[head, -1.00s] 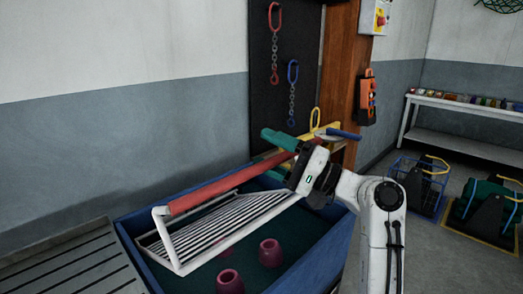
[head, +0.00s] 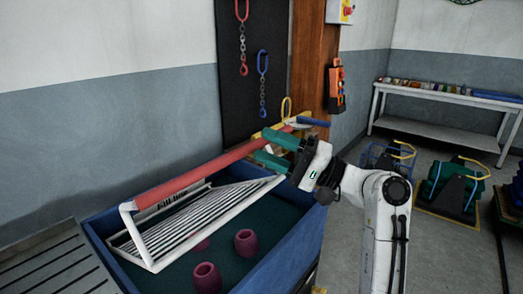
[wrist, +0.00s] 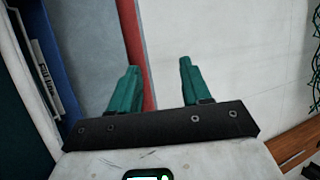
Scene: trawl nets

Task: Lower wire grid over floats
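The wire grid (head: 195,220) is a white frame with thin parallel wires and a thick red bar (head: 190,182) along its far upper side. It stands tilted over the blue tank (head: 290,255), its near edge low.
A slatted grey surface (head: 50,262) adjoins the tank on the left. A wooden post (head: 306,70) and a dark board with hanging chains stand behind. A shelf (head: 440,95) and crates (head: 450,185) are at right.

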